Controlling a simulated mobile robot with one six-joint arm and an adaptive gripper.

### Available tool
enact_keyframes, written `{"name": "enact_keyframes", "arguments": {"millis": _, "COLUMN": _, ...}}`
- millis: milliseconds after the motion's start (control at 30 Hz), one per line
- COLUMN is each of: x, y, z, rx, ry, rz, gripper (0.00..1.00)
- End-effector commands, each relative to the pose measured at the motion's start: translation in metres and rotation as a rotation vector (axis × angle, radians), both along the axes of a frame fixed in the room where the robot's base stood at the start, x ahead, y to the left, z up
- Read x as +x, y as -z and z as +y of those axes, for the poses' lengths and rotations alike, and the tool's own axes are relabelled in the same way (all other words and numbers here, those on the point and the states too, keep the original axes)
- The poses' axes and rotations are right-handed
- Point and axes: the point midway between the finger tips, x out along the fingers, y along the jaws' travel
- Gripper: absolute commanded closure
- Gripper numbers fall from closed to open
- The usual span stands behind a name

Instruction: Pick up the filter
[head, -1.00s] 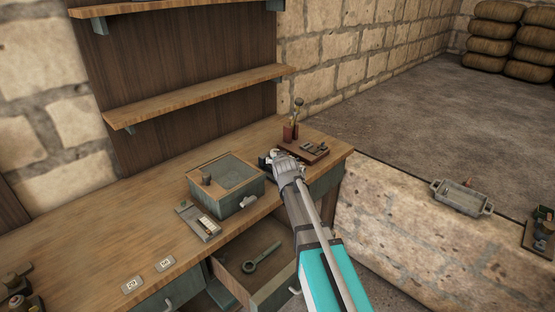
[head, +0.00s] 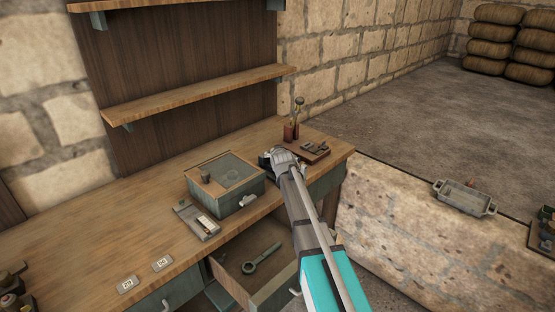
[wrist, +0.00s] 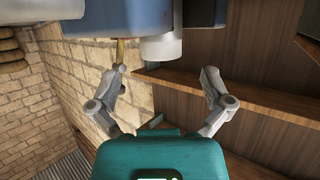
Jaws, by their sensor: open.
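My gripper (wrist: 164,75) is open, with its two jointed fingers spread apart in the wrist view. Beyond the gap between the fingertips is a short pale cylinder (wrist: 165,48), which may be the filter; I cannot be sure. It joins a larger blue-grey body (wrist: 185,15) at the top edge, and that body is cut off. I see no finger touching the cylinder. In the head view my gripper (head: 281,157) is over the right end of the workbench, hiding most of a dark object (head: 264,161) there.
A lidded box (head: 226,183) and a grey tray (head: 197,221) stand left of my gripper. A red tool holder (head: 291,132) and a small brown board (head: 313,151) are close behind and right. An open drawer (head: 257,262) with a wrench juts out below. Shelves (head: 195,94) hang above.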

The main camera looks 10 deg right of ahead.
Motion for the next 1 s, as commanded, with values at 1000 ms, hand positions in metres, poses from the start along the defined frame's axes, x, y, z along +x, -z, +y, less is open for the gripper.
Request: {"name": "enact_keyframes", "arguments": {"millis": 1000, "x": 0.047, "y": 0.021, "z": -0.002, "rx": 0.001, "ry": 0.001, "rz": 0.0, "gripper": 0.0}}
